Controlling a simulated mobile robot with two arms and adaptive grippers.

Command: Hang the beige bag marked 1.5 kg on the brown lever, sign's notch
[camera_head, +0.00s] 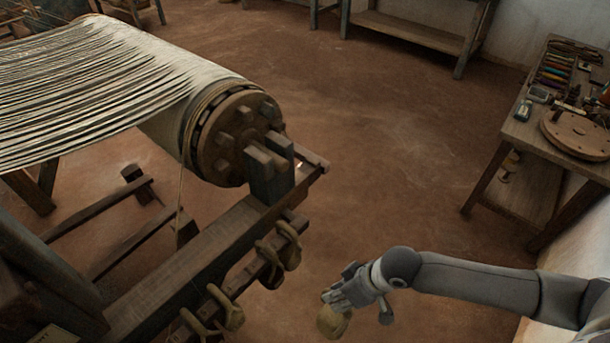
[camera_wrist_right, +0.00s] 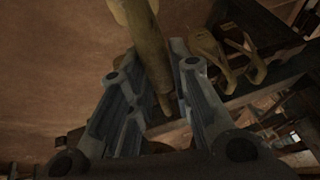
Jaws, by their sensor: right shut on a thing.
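My right gripper (camera_head: 341,298) is shut on a beige bag (camera_head: 333,322), which hangs below the fingers over bare floor, right of the loom frame. In the right wrist view the bag (camera_wrist_right: 143,30) shows between the two fingers of the gripper (camera_wrist_right: 155,68). The mark on the bag cannot be read. A pale sign (camera_head: 55,335) is cut off at the bottom left of the head view; its text is mostly hidden. I cannot tell for sure which wooden bar is the brown lever, and no notch shows clearly. My left gripper is out of view.
Several beige bags (camera_head: 289,247) hang along a rail on the loom's side; some show in the wrist view (camera_wrist_right: 207,47). The warp beam (camera_head: 228,140) and side timber (camera_head: 185,275) stand left of my arm. A tool table (camera_head: 522,133) stands right. The middle floor is clear.

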